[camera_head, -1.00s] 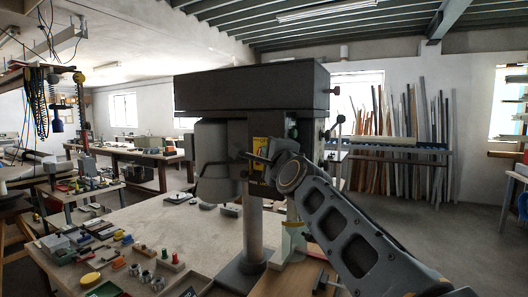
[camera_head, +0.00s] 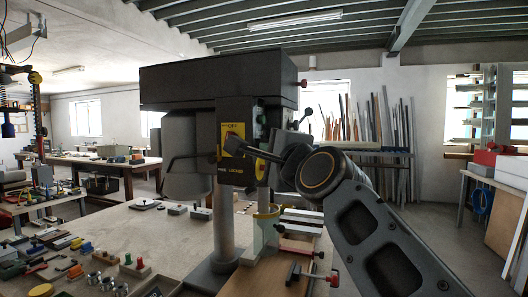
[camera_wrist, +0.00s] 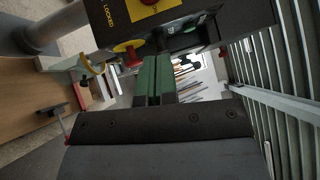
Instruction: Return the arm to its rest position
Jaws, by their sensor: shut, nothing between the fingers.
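My arm reaches up from the lower right in the head view, and my gripper (camera_head: 238,146) is at its upper end, in front of the drill press's yellow-marked switch panel (camera_head: 232,140). I cannot tell whether it touches the panel. In the wrist view the two green fingers (camera_wrist: 154,80) of my gripper are together with nothing between them. The switch box (camera_wrist: 150,18), with a red button, a yellow knob and a "LOCKED" label, shows just beyond the fingers. The drill press (camera_head: 225,90) stands on the workbench, with a dark head and grey column.
The workbench (camera_head: 130,225) carries small blocks and parts at the left. A yellow-rimmed clear container (camera_head: 265,230) and a red-handled clamp (camera_head: 315,275) are right of the column. Long profiles (camera_head: 375,125) lean against the back wall.

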